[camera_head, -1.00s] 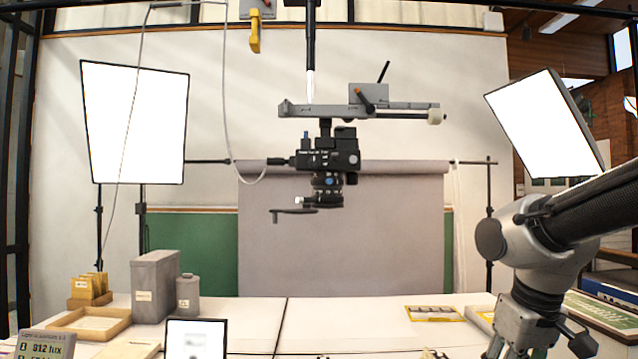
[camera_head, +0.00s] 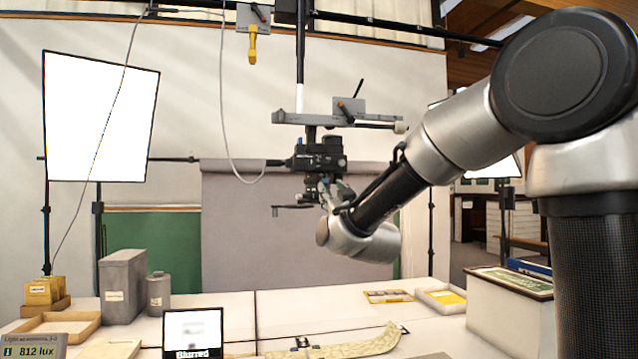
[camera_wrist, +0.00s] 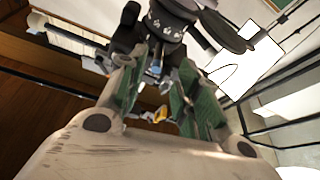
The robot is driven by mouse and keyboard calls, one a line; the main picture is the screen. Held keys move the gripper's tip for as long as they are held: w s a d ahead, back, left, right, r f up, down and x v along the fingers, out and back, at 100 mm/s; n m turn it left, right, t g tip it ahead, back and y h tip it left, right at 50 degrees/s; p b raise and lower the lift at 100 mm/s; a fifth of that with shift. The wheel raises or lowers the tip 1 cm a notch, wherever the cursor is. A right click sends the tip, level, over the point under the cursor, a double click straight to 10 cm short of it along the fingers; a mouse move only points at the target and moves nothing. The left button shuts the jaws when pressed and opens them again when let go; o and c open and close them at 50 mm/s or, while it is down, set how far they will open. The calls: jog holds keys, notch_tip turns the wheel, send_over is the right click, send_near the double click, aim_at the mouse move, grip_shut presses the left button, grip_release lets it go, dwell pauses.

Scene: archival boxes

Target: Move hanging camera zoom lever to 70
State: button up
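The hanging camera (camera_head: 318,152) is a black body under a horizontal rail in the head view. A thin dark lever (camera_head: 290,206) sticks out to the left below its lens. My gripper (camera_head: 328,190) is up beside the lens from the lower right and covers much of it. In the wrist view my gripper (camera_wrist: 163,78) has its two green-padded fingers apart, with the dark lens barrel (camera_wrist: 166,22) at and beyond the tips. A dark flat piece (camera_wrist: 226,32), perhaps the lever, is right of the barrel. Contact and the zoom scale reading cannot be made out.
A bright light panel (camera_head: 100,117) stands at the left; another is partly behind my arm. A cable hangs left of the camera. On the table are grey boxes (camera_head: 122,287), a wooden tray (camera_head: 55,328), a curled strip (camera_head: 340,347) and a screen (camera_head: 193,330) reading "Blurred".

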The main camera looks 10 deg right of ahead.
aim_at(325, 181)
jog(key=x, duration=0.7)
jog(key=shift+w+r, duration=0.25)
jog(key=shift+r, duration=0.1)
grip_shut()
